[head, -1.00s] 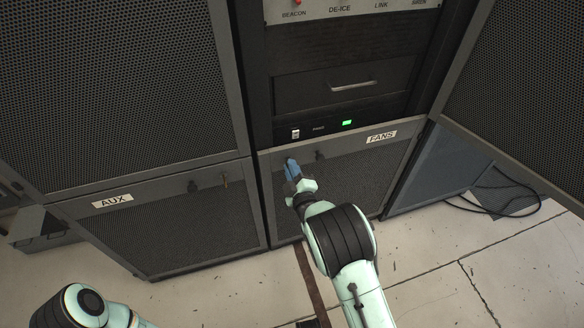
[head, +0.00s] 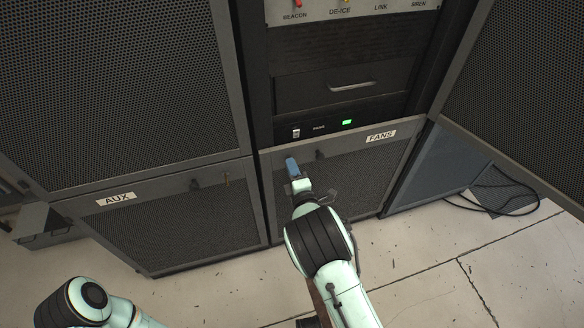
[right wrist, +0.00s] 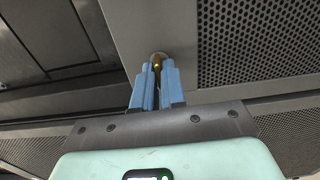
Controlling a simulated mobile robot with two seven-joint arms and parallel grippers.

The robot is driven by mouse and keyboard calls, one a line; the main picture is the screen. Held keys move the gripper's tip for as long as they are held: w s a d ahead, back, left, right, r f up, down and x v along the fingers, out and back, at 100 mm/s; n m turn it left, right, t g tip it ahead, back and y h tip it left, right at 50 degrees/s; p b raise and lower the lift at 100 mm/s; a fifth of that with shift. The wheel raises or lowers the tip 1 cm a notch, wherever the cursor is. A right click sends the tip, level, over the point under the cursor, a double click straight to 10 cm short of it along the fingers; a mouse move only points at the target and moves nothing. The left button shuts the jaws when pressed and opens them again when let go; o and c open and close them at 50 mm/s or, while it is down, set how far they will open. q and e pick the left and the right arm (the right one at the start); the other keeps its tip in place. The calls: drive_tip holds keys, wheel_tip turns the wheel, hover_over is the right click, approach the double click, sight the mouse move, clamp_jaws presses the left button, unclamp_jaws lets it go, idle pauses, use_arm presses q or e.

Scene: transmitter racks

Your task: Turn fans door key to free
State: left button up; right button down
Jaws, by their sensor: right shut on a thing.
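The FANS door (head: 350,184) is the low mesh door in the middle of the head view, with a white FANS label (head: 381,136) at its upper right. It looks closed. My right gripper (head: 291,163) is at the door's upper left corner. In the right wrist view its blue fingers (right wrist: 156,72) are shut on a small brass-coloured key (right wrist: 157,61) in a round lock on the grey frame. The fingers hide most of the key, so its exact angle cannot be told. My left gripper is out of view; only part of that arm shows at lower left.
A dark latch (head: 320,154) sits on the FANS door right of my gripper. The AUX door (head: 180,222) is to the left, with its own brass key (head: 227,178). A black cable (head: 510,211) lies on the floor at right. The floor in front is mostly clear.

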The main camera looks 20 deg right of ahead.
idle(0.3)
drive_tip(key=c, duration=1.3)
unclamp_jaws()
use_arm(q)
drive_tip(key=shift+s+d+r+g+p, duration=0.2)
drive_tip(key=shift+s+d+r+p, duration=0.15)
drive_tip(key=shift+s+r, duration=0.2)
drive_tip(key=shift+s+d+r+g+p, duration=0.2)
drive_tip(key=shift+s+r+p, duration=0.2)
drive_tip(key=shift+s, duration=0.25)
use_arm(e)
drive_tip(key=s, duration=1.3)
drive_tip(key=shift+s+d, duration=0.2)
